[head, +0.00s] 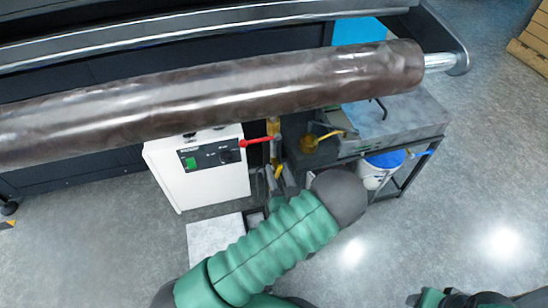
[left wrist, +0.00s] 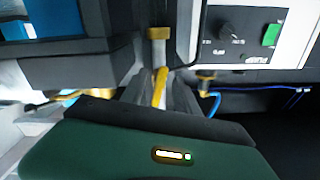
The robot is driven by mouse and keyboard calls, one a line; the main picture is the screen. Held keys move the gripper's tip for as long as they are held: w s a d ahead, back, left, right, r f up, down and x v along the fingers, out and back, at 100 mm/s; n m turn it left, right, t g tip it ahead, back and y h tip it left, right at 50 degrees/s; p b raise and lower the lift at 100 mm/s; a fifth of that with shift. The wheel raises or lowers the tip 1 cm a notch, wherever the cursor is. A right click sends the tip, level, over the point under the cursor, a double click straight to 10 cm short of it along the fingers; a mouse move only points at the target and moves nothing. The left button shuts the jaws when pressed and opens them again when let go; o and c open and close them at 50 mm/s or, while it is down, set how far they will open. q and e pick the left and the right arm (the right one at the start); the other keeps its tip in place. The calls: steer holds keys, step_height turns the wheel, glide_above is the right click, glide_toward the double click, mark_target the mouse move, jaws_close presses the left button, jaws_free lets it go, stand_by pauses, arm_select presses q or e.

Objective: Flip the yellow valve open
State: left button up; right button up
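The yellow valve handle (head: 278,171) is a short yellow lever below a brass pipe fitting, beside the white control box. In the left wrist view the yellow lever (left wrist: 160,87) hangs under the brass fitting (left wrist: 159,33). My left gripper (head: 277,182) reaches in from below, its grey fingers around the lever's lower end. In the left wrist view the fingers (left wrist: 165,95) stand apart with the lever between them; whether they touch it is unclear. My forearm and wrist hide part of the gripper in the head view. My right gripper is not in view.
A red lever (head: 258,141) sits just above, beside the white control box (head: 198,172). A brass valve with a yellow handle (head: 310,144) is to the right. A large dark roll (head: 220,95) spans overhead. A white bucket (head: 378,172) stands under the grey bench (head: 395,122).

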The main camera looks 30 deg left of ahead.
arm_select(q)
steer(key=shift+w+a, duration=0.1)
steer(key=shift+a, duration=0.1)
steer(key=shift+d+r, duration=0.3)
steer(key=shift+d, duration=0.2)
steer(key=shift+c, duration=1.3)
steer(key=shift+a+f, duration=0.15)
steer(key=shift+a, duration=0.15)
jaws_close()
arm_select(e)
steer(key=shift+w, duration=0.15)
arm_select(q)
steer(key=shift+n+p, duration=0.3)
steer(key=shift+n, duration=1.3)
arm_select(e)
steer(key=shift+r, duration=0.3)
arm_select(q)
steer(key=shift+o, duration=1.3)
jaws_free()
steer(key=shift+d, duration=0.1)
